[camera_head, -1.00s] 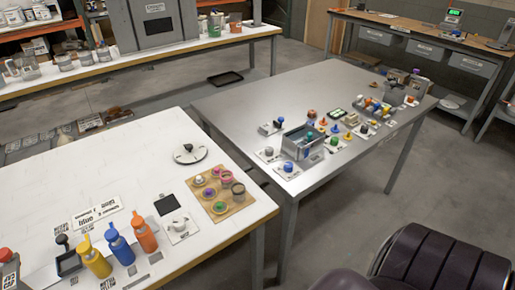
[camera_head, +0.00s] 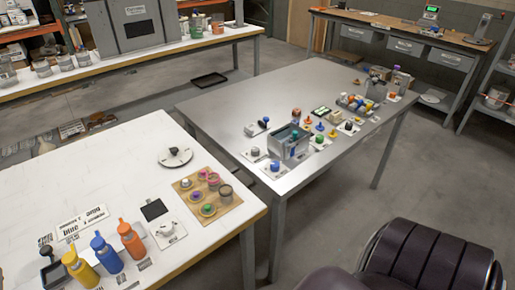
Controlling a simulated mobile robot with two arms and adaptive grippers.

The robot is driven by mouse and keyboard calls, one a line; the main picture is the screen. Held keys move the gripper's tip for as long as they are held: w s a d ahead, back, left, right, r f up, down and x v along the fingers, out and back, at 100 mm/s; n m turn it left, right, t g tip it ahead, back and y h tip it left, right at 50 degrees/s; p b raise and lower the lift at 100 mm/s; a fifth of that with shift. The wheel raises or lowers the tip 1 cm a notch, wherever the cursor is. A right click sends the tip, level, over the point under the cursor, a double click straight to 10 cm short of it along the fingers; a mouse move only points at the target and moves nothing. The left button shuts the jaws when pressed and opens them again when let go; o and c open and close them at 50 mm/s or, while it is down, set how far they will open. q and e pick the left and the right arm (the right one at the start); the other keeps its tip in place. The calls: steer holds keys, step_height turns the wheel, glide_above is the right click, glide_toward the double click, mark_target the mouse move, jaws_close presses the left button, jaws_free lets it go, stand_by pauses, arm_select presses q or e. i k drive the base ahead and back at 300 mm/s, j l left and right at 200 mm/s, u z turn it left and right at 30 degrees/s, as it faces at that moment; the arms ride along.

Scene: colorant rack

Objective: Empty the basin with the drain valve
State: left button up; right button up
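A grey open-topped basin (camera_head: 290,143) stands near the front edge of the metal table (camera_head: 222,104). Small knobs on white plates sit around it: a blue-topped one (camera_head: 275,165) in front, a grey one (camera_head: 254,152) to its left, and a green-topped one (camera_head: 319,138) to its right. I cannot tell which of these is the drain valve, and the liquid level in the basin is too small to make out. Neither of my grippers is in view.
A white table (camera_head: 100,165) at the left holds yellow, blue and orange bottles (camera_head: 131,240), a wooden tray of small pots (camera_head: 229,210) and a round dial (camera_head: 175,157). Open floor (camera_head: 335,215) lies right of the metal table. A black tray (camera_head: 208,80) lies on the floor behind.

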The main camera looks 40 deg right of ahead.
mark_target(255, 150)
steer(key=z, duration=0.4)
steer(key=j+z, duration=0.1)
steer(key=z, duration=0.7)
steer(key=j+z, duration=0.1)
steer(key=z, duration=0.35)
